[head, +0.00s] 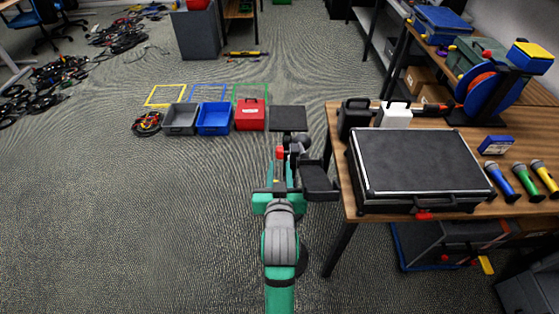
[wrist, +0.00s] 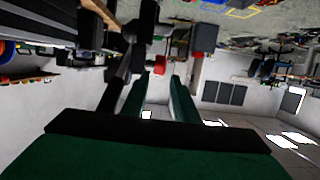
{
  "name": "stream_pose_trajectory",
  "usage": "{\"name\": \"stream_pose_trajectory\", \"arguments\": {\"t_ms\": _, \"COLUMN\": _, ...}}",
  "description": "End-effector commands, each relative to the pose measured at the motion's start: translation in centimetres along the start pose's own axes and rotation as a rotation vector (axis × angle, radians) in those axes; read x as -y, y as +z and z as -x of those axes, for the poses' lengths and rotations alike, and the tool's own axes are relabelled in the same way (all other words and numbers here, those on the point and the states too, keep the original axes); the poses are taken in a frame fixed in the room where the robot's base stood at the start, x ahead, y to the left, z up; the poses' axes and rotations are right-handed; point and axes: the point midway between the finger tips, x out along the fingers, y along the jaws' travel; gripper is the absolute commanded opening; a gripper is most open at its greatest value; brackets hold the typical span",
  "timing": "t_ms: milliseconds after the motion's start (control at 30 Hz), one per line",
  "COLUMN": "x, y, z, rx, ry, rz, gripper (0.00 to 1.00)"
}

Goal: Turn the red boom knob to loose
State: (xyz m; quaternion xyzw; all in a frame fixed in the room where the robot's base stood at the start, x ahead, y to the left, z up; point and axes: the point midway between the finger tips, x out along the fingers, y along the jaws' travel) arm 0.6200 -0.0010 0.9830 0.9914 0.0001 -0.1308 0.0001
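The red knob (wrist: 160,64) shows in the wrist view just beyond my fingertips, in line with the gap between them. It sits beside dark stand parts (wrist: 142,45). In the head view a small red part (head: 279,153), which looks like the same knob, shows just ahead of my arm. My gripper (wrist: 158,84) has two green fingers held apart with nothing visible between them. No contact with the knob is visible. The knob's setting, loose or tight, cannot be read. In the head view my own arm hides much of the stand.
A wooden table (head: 340,190) with a large black case (head: 415,165) stands close on the right. A dark square panel (head: 288,118) is just beyond the knob.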

Motion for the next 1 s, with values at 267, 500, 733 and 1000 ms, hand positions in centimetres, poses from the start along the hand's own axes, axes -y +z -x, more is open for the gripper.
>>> {"name": "stream_pose_trajectory", "arguments": {"t_ms": 267, "x": 0.0, "y": 0.0, "z": 2.9, "rx": 0.000, "ry": 0.000, "rz": 0.000, "gripper": 0.27}}
{"name": "stream_pose_trajectory", "arguments": {"t_ms": 500, "x": 0.0, "y": 0.0, "z": 3.2, "rx": 0.000, "ry": 0.000, "rz": 0.000, "gripper": 0.27}}
{"name": "stream_pose_trajectory", "arguments": {"t_ms": 733, "x": 0.0, "y": 0.0, "z": 3.2, "rx": 0.000, "ry": 0.000, "rz": 0.000, "gripper": 0.27}}
{"name": "stream_pose_trajectory", "arguments": {"t_ms": 1000, "x": 0.1, "y": 1.4, "z": 3.6, "rx": 0.003, "ry": 0.000, "rz": -0.003, "gripper": 0.27}}
